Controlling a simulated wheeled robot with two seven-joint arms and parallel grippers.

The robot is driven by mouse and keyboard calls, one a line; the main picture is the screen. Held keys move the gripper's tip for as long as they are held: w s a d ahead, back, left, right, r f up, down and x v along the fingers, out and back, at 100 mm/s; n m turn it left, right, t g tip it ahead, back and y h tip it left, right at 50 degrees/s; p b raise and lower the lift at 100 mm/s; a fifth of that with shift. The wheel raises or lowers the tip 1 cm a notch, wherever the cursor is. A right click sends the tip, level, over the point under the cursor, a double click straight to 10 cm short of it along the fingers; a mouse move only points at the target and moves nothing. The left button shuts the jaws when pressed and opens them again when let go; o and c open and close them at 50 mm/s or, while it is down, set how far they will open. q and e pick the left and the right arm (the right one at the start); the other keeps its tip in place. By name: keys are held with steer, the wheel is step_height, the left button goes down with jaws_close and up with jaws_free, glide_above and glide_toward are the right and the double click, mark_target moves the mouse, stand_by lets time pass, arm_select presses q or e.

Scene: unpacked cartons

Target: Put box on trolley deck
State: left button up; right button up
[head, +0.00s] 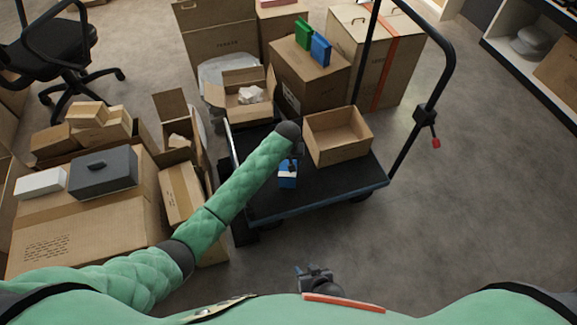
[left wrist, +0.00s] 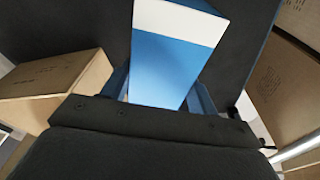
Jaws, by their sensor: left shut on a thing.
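A small blue box with a white end (head: 287,176) is over the black trolley deck (head: 330,188), near its middle. It fills the centre of the left wrist view (left wrist: 175,60). My left gripper (head: 291,163) is shut on this box, with a blue finger on each side in the left wrist view (left wrist: 160,92). I cannot tell whether the box touches the deck. My right gripper (head: 316,274) is low in the head view, in front of the trolley and away from the box; its jaw opening is unclear.
An open empty carton (head: 338,137) stands on the deck right of the held box. The trolley's black handle (head: 447,60) rises at the right. Cartons with a grey box (head: 104,174) crowd the left. Floor at the right is clear.

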arm_select(q)
steer(key=shift+f+b, duration=0.3)
steer(key=shift+f, duration=1.5)
steer(key=shift+f, duration=0.1)
steer(key=o, duration=1.1)
steer(key=shift+o, duration=1)
